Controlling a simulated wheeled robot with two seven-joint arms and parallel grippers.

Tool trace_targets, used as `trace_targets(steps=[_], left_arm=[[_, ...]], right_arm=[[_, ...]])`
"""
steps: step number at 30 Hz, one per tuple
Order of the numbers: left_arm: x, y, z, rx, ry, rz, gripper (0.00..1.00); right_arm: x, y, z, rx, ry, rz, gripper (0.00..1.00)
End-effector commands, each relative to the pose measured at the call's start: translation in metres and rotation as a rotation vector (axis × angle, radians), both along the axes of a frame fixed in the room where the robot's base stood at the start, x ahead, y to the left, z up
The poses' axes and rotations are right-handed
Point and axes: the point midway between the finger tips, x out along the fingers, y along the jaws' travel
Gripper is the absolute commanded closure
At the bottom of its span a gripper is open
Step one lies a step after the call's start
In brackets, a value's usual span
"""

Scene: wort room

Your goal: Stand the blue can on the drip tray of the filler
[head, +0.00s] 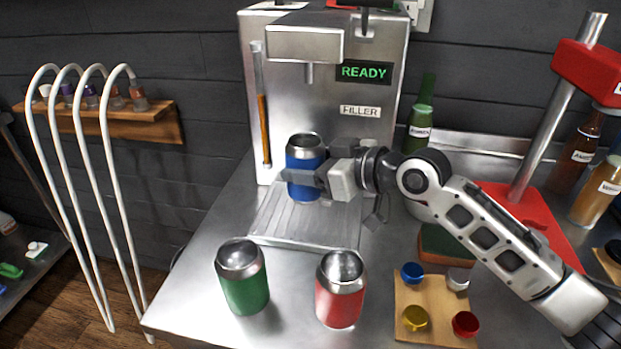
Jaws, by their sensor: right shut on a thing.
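The blue can (305,153) is upright with an open top, over the rear part of the ribbed drip tray (290,228) of the filler (390,60). My right gripper (308,180) comes in from the right and is shut on the can's lower half, hiding part of it. The can is below the filler's nozzle (310,73). Whether its base touches the tray is hard to tell. My left gripper is not in view.
A green can (243,280) and a red can (340,290) stand upright in front of the tray. A wooden board (408,285) with coloured caps lies at front right. A red-based press (540,222) and bottles stand at right. White hoses (60,180) hang at left.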

Motion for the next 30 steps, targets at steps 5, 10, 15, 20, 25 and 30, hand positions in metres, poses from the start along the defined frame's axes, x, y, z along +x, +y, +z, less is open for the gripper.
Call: trace_targets(steps=[5, 10, 15, 20, 25, 30], left_arm=[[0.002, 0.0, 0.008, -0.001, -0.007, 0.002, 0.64], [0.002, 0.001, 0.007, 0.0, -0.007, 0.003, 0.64], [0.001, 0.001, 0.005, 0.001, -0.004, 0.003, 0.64], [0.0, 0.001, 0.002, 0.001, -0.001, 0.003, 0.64], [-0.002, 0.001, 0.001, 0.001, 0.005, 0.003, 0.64], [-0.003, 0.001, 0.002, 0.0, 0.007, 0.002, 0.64]], right_arm=[[0.001, -0.003, -0.027, -0.001, 0.006, -0.003, 0.62], [0.001, -0.002, -0.033, -0.001, 0.0, -0.002, 0.62], [0.001, -0.002, -0.034, -0.002, 0.001, -0.001, 0.62], [0.001, -0.002, -0.036, -0.002, 0.001, -0.001, 0.33], [0.001, -0.002, -0.036, -0.002, 0.001, -0.001, 0.2], [0.001, -0.002, -0.035, -0.002, 0.001, -0.001, 0.2]])
